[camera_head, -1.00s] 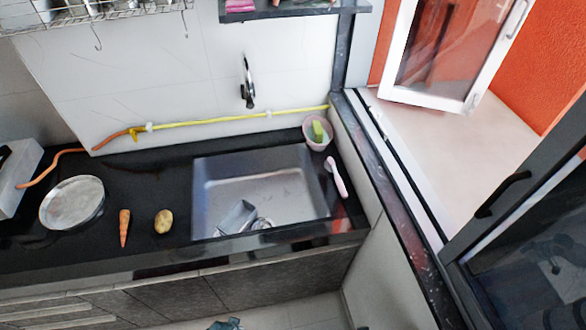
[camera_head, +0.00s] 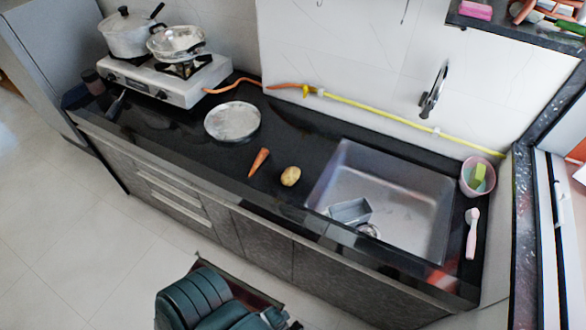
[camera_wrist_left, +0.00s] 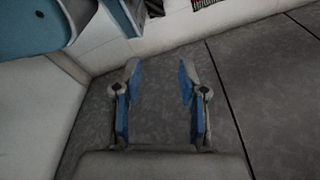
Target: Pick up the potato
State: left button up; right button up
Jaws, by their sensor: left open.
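The potato (camera_head: 290,176) is a small yellow-brown oval on the black countertop (camera_head: 200,165), left of the sink and right of the carrot. My left gripper (camera_wrist_left: 158,72) shows in the left wrist view, with its two blue-lined fingers apart and nothing between them. It is over a grey surface, and the potato does not show in that view. The head view shows no gripper fingers clearly, and my right gripper is not in view.
An orange carrot (camera_head: 258,162) and a round metal plate (camera_head: 232,122) lie left of the potato. The sink (camera_head: 400,205) holds a grey container (camera_head: 350,211). A stove (camera_head: 165,80) with pots stands at the far left. A pink bowl (camera_head: 477,178) and pink brush (camera_head: 471,235) are right.

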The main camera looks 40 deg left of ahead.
aim_at(291, 175)
jog(key=i+j+u, duration=0.1)
jog(key=u, duration=0.4)
jog(key=i+u, duration=0.1)
jog(key=u, duration=0.4)
jog(key=i+u, duration=0.15)
jog(key=u, duration=0.35)
jog(key=i+j+z, duration=0.2)
jog(key=j, duration=0.2)
jog(key=i+j+z, duration=0.2)
jog(key=j, duration=0.2)
jog(key=j+z, duration=0.2)
jog(key=j, duration=0.2)
